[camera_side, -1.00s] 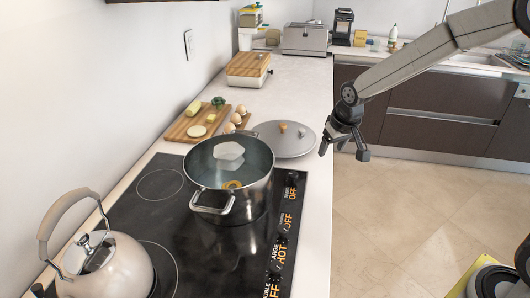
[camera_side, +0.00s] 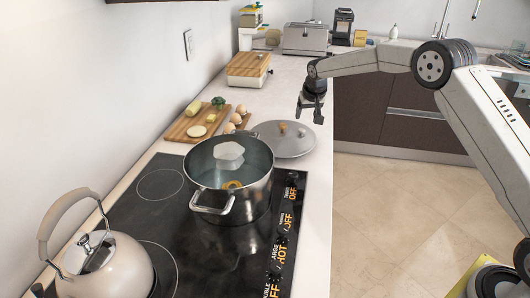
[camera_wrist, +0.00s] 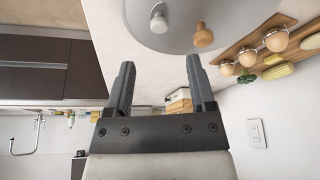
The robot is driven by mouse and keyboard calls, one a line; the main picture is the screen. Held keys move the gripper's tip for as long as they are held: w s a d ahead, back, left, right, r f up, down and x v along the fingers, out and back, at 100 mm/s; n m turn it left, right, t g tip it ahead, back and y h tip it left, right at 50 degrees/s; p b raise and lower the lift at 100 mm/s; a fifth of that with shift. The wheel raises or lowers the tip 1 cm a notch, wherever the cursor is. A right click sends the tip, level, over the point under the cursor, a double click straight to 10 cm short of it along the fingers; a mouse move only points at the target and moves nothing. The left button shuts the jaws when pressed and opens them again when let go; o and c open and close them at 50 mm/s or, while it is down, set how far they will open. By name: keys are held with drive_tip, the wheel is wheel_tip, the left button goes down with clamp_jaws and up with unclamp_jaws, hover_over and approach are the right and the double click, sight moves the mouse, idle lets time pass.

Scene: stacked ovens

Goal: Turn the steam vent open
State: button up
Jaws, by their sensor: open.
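The grey round pot lid (camera_side: 287,145) lies flat on the counter beside the pot, and the wrist view also shows it (camera_wrist: 205,18). It carries a wooden knob (camera_wrist: 203,36) and a small pale metal knob (camera_wrist: 158,20), which looks like the steam vent; how it is turned I cannot tell. In the side view the vent (camera_side: 301,132) is only a small spot. My gripper (camera_side: 311,115) is open and empty, above the lid's far right side and apart from it. In the wrist view the spread fingers (camera_wrist: 160,68) point toward the lid.
A steel pot (camera_side: 230,193) stands on the black cooktop (camera_side: 160,215), next to the lid. A kettle (camera_side: 105,265) is at the front left. A cutting board (camera_side: 190,130) with food lies left of the lid. A wooden-topped box (camera_side: 249,66) and toaster (camera_side: 305,40) stand farther back.

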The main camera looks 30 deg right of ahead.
sight(302, 129)
drive_tip(key=shift+w+d, duration=0.15)
drive_tip(key=shift+w, duration=0.05)
drive_tip(key=shift+f, duration=0.2)
drive_tip(key=shift+x, duration=3.75)
clamp_jaws()
